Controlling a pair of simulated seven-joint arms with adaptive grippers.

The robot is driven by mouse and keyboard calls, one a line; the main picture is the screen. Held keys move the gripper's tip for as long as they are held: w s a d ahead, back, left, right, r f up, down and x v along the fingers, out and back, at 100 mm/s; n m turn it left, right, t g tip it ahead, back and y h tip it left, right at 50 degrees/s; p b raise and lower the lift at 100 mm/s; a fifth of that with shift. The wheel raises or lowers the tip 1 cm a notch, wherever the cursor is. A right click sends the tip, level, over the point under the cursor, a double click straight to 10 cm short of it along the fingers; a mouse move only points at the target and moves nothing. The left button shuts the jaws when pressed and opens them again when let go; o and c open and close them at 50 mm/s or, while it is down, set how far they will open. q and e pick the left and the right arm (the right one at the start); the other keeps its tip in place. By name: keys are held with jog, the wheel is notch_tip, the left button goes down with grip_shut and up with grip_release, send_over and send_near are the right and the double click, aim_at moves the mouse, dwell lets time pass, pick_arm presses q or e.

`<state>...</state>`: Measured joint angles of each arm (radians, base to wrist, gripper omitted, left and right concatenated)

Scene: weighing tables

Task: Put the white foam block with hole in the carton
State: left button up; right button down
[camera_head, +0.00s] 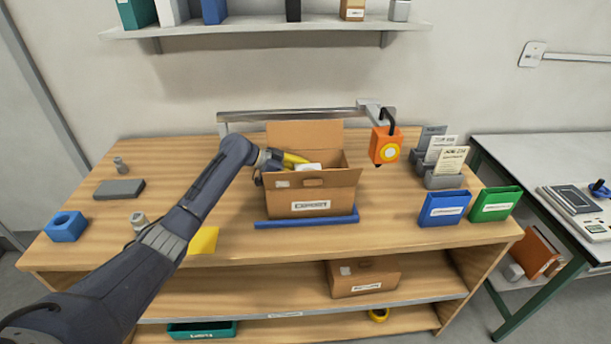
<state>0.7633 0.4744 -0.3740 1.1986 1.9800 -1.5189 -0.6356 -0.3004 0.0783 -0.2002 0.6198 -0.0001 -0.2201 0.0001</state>
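The open cardboard carton (338,194) stands on the wooden table with its flaps up and a label on its front. A white block (309,167) shows inside it near the top; I cannot make out a hole in it. My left gripper (277,161) is at the carton's left side, at the rim and close to the white block. A yellow piece (295,158) lies beside the gripper, at the carton opening. The gripper's fingers are too small and partly hidden, so I cannot tell whether they hold anything. My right gripper is out of view.
A blue bar (307,222) lies before the carton. An orange device (385,146) hangs to its right. Blue (443,208) and green (495,204) bins stand at the right. A blue block with a hole (65,227) is far left; a yellow piece (204,240) lies by my arm.

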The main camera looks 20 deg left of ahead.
pick_arm(q)
jog(key=o, duration=0.9)
jog(key=shift+c, duration=0.2)
jog(key=shift+r, duration=0.65)
jog(key=v, duration=1.2)
